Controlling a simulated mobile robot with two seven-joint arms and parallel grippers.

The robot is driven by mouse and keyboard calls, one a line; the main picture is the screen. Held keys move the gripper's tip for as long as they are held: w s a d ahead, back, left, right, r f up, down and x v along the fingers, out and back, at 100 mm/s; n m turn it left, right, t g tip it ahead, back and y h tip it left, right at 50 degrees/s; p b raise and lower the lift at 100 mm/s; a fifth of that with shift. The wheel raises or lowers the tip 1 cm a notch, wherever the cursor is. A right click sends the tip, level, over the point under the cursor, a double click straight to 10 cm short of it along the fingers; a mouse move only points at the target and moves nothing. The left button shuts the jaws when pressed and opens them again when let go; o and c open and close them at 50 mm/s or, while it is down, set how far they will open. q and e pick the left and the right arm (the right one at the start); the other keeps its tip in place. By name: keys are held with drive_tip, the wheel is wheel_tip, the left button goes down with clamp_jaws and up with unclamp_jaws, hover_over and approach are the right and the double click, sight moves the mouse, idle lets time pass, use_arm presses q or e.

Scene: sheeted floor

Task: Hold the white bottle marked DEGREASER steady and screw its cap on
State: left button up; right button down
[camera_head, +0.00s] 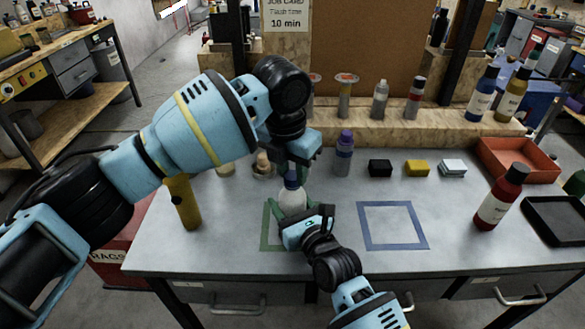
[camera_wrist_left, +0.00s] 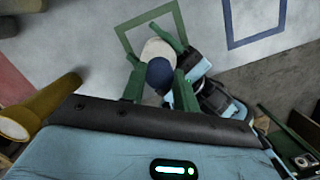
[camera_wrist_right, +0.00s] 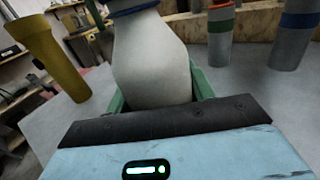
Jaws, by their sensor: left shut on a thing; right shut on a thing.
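The white bottle (camera_head: 292,201) stands upright on the table at the green outline, with a dark blue cap (camera_head: 292,181) at its top. My left gripper (camera_head: 293,176) comes from above and is shut on the cap, with its green fingers on either side in the left wrist view (camera_wrist_left: 159,88). My right gripper (camera_head: 300,212) is shut around the bottle's body from the front. In the right wrist view the white body (camera_wrist_right: 152,65) fills the space between the fingers. The bottle's marking is not visible, and I cannot tell how the cap sits on the neck.
A green outline (camera_head: 266,238) and an empty blue outline (camera_head: 392,206) mark the tabletop. A yellow flashlight (camera_head: 186,203) stands left. A purple-capped bottle (camera_head: 344,158) stands behind. A red bottle (camera_head: 500,199), an orange tray (camera_head: 518,162) and a black tray (camera_head: 556,221) are right.

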use_arm(q)
drive_tip(key=m, duration=0.3)
drive_tip(key=o, duration=0.9)
drive_tip(key=shift+o, duration=0.2)
drive_tip(key=shift+r, duration=2.25)
drive_tip(key=shift+c, duration=0.4)
